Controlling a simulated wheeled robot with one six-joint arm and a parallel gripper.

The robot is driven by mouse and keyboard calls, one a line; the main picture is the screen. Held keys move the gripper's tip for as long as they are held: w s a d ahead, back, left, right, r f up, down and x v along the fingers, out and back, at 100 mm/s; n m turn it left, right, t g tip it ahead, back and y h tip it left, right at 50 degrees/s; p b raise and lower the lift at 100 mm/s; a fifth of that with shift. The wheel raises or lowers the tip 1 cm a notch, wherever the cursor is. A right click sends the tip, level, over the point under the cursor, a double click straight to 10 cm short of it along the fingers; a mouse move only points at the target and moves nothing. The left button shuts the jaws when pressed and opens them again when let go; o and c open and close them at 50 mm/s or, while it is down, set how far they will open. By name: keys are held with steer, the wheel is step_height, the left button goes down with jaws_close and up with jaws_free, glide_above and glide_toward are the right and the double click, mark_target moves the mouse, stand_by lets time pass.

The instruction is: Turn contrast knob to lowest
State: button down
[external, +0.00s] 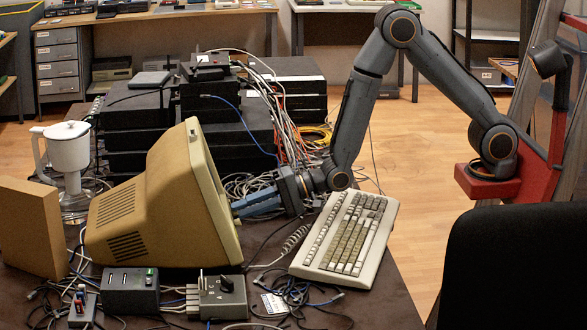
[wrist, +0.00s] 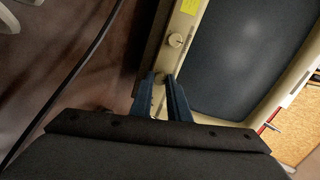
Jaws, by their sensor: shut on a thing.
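The beige CRT monitor (external: 150,205) stands on the table, its screen side facing right towards my arm. In the wrist view its dark screen (wrist: 255,50) and beige bezel (wrist: 185,22) show, with one round knob (wrist: 175,40) in the open above my fingertips. My gripper (wrist: 160,82) is at the lower bezel, its two blue fingers shut on a second small knob (wrist: 159,77), mostly hidden between the tips. I cannot read any label saying which knob is contrast. In the external view my gripper (external: 238,208) reaches the monitor's front; the knobs are hidden there.
A beige keyboard (external: 347,236) lies just right of my gripper. Cables and power boxes (external: 131,289) crowd the table's front. Stacked black equipment (external: 235,120) stands behind. A white coffee maker (external: 67,150) and a cardboard box (external: 28,228) are left of the monitor.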

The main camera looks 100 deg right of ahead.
steer(key=n, duration=0.4)
steer(key=shift+n, duration=1.8)
steer(key=c, duration=1.7)
jaws_free()
steer(key=shift+b+v, duration=0.3)
steer(key=shift+v, duration=3.6)
steer(key=shift+r, duration=0.15)
